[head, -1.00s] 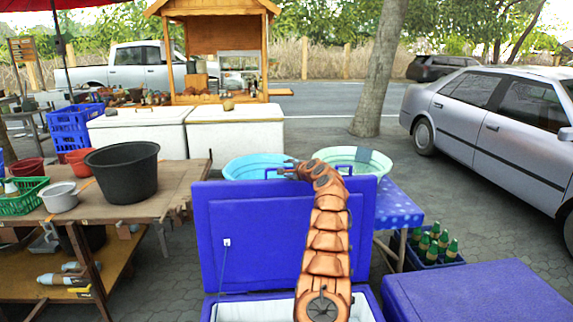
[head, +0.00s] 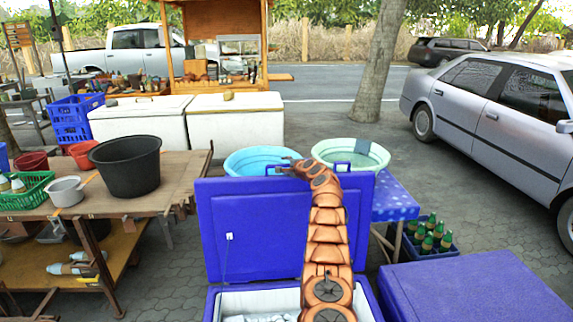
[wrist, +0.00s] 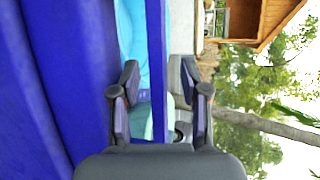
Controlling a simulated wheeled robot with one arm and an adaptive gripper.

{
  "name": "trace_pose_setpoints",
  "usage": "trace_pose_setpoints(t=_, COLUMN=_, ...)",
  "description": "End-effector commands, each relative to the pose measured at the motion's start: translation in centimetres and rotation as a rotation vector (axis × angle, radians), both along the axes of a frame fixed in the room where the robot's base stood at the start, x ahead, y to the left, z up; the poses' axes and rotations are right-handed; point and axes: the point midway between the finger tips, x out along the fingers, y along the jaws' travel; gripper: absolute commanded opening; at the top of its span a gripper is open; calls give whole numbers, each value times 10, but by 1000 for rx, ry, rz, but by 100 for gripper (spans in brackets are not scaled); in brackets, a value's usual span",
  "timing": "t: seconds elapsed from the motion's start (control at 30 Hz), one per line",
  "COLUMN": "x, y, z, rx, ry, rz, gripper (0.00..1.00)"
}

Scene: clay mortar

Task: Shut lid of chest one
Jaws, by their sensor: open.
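A blue chest (head: 212,305) with a white inside stands open at the bottom middle of the head view. Its blue lid (head: 265,250) stands raised at the back of the chest, with its inner face toward me. My gripper (head: 287,167) is at the lid's top edge, beside a blue handle loop. In the wrist view my gripper (wrist: 160,78) is open, with one finger on each side of a thin blue strip (wrist: 157,40), apparently the lid's edge or handle. I cannot tell whether either finger touches it. My arm hides part of the lid and the chest opening.
A shut blue chest (head: 470,290) is close on the right. A wooden table (head: 180,175) with a black tub (head: 127,168) stands left. Behind the lid are a blue basin (head: 245,161) and a green basin (head: 372,160). A bottle crate (head: 430,240) is right of them.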

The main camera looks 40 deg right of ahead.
Motion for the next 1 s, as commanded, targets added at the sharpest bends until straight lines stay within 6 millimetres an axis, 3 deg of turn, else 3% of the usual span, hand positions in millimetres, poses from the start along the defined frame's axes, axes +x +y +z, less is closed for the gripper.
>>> trace_pose_setpoints(t=0.27, x=0, y=0, z=-1, rx=0, ry=0, rz=0, gripper=43)
trace_pose_setpoints(t=0.67, x=0, y=0, z=-1, rx=0, ry=1, rz=0, gripper=1)
trace_pose_setpoints(t=1.0, x=0, y=0, z=-1, rx=0, ry=0, rz=0, gripper=0)
